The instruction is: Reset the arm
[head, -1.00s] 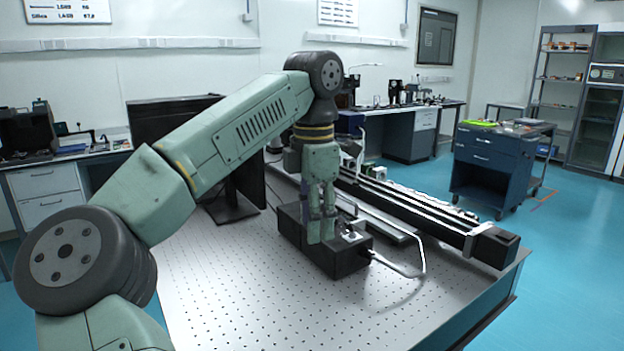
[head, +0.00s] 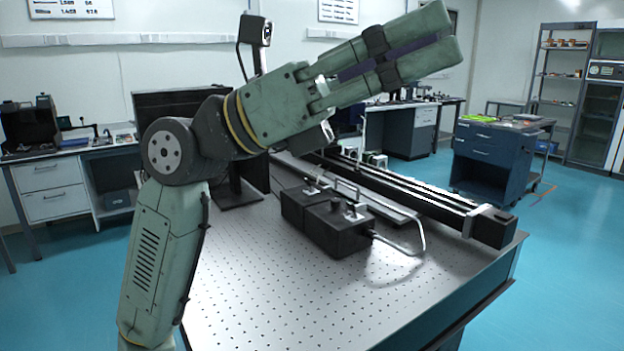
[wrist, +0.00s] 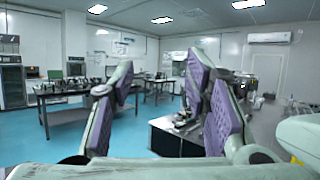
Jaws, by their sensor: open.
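My arm is folded up, and my gripper (head: 422,40) is raised above the optical table (head: 270,290), pointing up and to the right in the head view. In the wrist view my gripper (wrist: 160,90) shows its purple-padded fingers spread apart with nothing between them. Below it, two black boxes (head: 338,228) with small switches stand on the perforated table top, clear of the gripper.
A long black rail (head: 420,190) runs along the table's far right side. A dark monitor (head: 180,105) stands behind my arm. A blue cart (head: 495,160) stands on the floor at right. The table's front area is clear.

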